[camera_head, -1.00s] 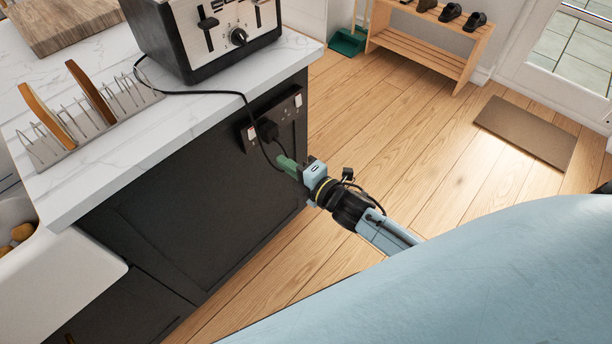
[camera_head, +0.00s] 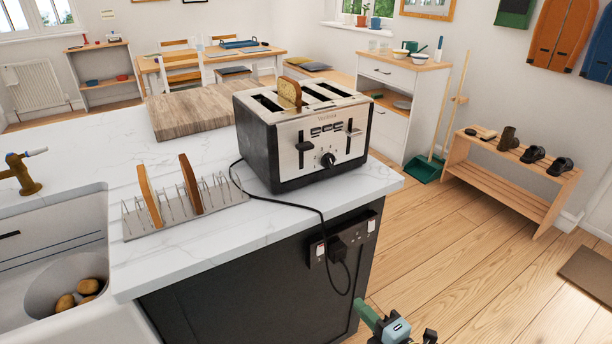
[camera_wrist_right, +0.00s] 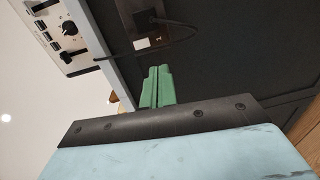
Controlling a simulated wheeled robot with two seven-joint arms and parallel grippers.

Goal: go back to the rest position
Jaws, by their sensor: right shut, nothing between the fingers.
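My right gripper (camera_head: 368,316) is at the bottom of the head view, in front of the dark cabinet side and below the socket panel (camera_head: 343,240). In the right wrist view its green fingers (camera_wrist_right: 157,87) are together and hold nothing. A black plug (camera_head: 337,249) sits in the socket panel, and its cord runs up to the toaster (camera_head: 305,135). The fingers look apart from the plug; the cord passes just beyond their tips in the wrist view. My left gripper is not in view.
The counter (camera_head: 275,218) holds a metal rack (camera_head: 172,210) with two brown slices and a wooden board (camera_head: 187,114). A sink (camera_head: 52,262) is at left. A shoe bench (camera_head: 505,177) and dustpan (camera_head: 424,169) stand at right. The wooden floor between is clear.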

